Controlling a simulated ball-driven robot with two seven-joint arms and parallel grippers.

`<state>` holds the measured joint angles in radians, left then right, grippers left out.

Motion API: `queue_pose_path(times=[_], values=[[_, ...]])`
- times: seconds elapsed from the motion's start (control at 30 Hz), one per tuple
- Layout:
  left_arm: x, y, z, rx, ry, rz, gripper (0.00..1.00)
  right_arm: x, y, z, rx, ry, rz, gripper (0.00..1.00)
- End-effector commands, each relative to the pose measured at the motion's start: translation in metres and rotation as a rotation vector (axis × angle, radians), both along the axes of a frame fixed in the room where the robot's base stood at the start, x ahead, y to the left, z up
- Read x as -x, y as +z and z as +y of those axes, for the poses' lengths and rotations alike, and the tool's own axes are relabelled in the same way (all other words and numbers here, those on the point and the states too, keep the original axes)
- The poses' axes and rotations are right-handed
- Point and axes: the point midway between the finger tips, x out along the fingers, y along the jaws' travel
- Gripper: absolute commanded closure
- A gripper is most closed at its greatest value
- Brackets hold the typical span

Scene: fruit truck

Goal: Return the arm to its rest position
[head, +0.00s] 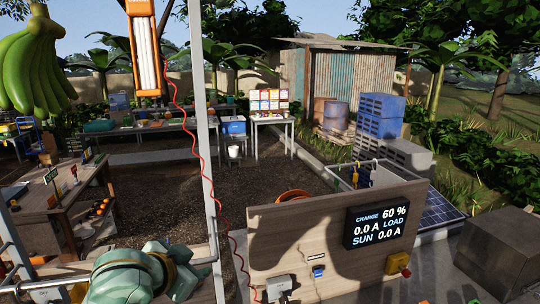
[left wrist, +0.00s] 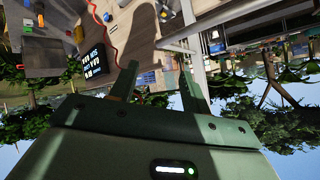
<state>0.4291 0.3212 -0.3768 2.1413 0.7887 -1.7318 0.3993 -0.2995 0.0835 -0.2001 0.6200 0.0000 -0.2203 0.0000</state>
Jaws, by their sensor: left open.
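My left arm (head: 140,276) shows as rounded pale green links at the bottom of the head view, beside a thin metal rail; its fingers cannot be made out there. In the left wrist view my left gripper (left wrist: 158,80) has its two dark fingers spread apart with nothing between them. That view is upside down, with sky below and trees at both sides. My right arm and gripper are not in view.
A wooden panel (head: 300,235) with a charge display (head: 377,226) stands right of my left arm. A metal post (head: 205,130) and a red coiled cord (head: 200,155) rise near the arm. Green bananas (head: 35,65) hang upper left. A wooden counter (head: 75,200) stands left.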

Motion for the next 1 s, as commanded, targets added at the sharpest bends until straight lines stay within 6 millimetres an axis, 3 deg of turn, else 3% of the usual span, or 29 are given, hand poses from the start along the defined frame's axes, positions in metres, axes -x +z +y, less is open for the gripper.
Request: queue_pose_path(times=[0.03,0.1,0.2,0.4,0.63,0.67,0.7,0.87,1.0], values=[[0.021,-0.034,0.008,-0.023,0.031,0.031,0.53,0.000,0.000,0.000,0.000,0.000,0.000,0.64],[0.050,-0.070,0.027,-0.079,0.086,0.057,0.53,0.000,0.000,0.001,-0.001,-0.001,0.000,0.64],[0.091,-0.107,0.052,-0.163,0.153,0.101,0.53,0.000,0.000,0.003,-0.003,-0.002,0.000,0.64],[0.163,-0.149,0.095,-0.328,0.248,0.189,0.53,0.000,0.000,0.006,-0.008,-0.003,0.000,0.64],[0.239,-0.168,0.138,-0.519,0.317,0.296,0.53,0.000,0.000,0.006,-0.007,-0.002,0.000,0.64],[0.244,-0.174,0.140,-0.535,0.318,0.308,0.53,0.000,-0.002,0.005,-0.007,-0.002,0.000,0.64],[0.238,-0.196,0.136,-0.520,0.306,0.314,0.53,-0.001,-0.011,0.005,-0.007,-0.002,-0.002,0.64],[0.232,-0.266,0.126,-0.476,0.272,0.360,0.53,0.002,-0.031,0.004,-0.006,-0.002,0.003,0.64],[0.233,-0.337,0.115,-0.430,0.245,0.411,0.53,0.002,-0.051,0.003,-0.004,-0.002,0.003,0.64]])
